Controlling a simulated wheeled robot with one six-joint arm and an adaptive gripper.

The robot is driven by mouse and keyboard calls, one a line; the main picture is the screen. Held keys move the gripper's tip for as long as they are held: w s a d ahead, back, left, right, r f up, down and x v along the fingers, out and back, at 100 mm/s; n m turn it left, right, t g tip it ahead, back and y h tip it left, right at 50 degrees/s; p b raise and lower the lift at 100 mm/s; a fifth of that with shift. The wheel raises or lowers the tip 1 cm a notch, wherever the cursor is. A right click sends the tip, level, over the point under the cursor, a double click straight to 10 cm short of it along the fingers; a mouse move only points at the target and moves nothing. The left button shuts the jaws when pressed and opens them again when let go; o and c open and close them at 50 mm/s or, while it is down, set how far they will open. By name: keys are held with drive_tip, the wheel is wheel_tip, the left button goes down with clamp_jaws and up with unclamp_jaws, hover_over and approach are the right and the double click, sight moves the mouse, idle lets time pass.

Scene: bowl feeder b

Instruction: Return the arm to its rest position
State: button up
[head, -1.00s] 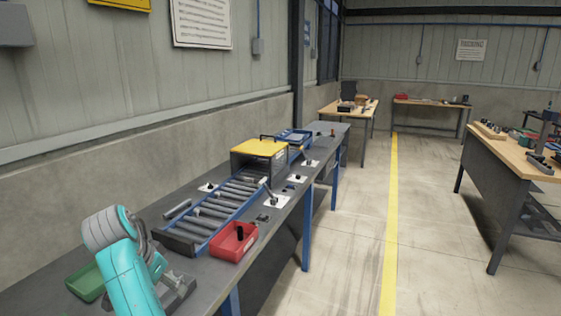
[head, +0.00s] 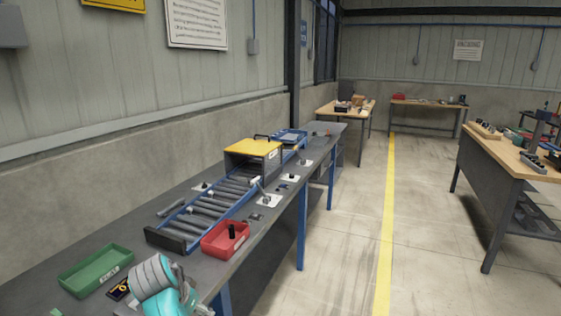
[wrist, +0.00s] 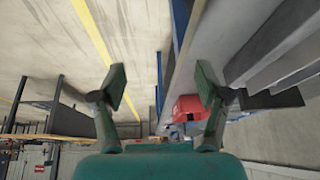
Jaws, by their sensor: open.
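My arm (head: 165,290) shows at the bottom left of the head view, low beside the front edge of the workbench. My gripper (wrist: 160,86) fills the lower middle of the wrist view, with its two green fingers spread apart and nothing between them. The red bin (wrist: 187,107) appears beyond the right finger, apart from it. In the head view the gripper's fingers cannot be made out.
The grey bench (head: 205,268) holds a green tray (head: 98,270), a roller conveyor (head: 208,212) with a yellow-topped box (head: 253,147), and a red bin (head: 226,238) with a dark part inside. The floor aisle with a yellow line (head: 387,220) is clear.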

drive_tip(key=s+d+f+n+t+y, duration=0.1)
drive_tip(key=s+d+f, duration=0.1)
drive_tip(key=d+f, duration=0.65)
drive_tip(key=s+d+f+n+t, duration=0.1)
drive_tip(key=s+d+f, duration=0.2)
drive_tip(key=d+f, duration=0.55)
drive_tip(key=s+d+f+n+t+y, duration=0.1)
drive_tip(key=s+d+f+t, duration=0.1)
drive_tip(key=s+d+f, duration=1)
drive_tip(key=s+d+r+t, duration=0.1)
drive_tip(key=s+d+r, duration=0.25)
drive_tip(key=s, duration=0.55)
drive_tip(key=s+d+r+t, duration=0.1)
drive_tip(key=s+d+r, duration=0.25)
drive_tip(key=s, duration=0.65)
drive_tip(key=s+d+r+t, duration=0.2)
drive_tip(key=s+r, duration=0.5)
drive_tip(key=r, duration=0.2)
drive_tip(key=s+d+r+t, duration=0.1)
drive_tip(key=s+d+r, duration=0.1)
drive_tip(key=s+r, duration=0.6)
drive_tip(key=shift+d+r+n+t+h, duration=0.15)
drive_tip(key=shift+r+n+t+h, duration=0.15)
drive_tip(key=shift+r+t+h, duration=0.15)
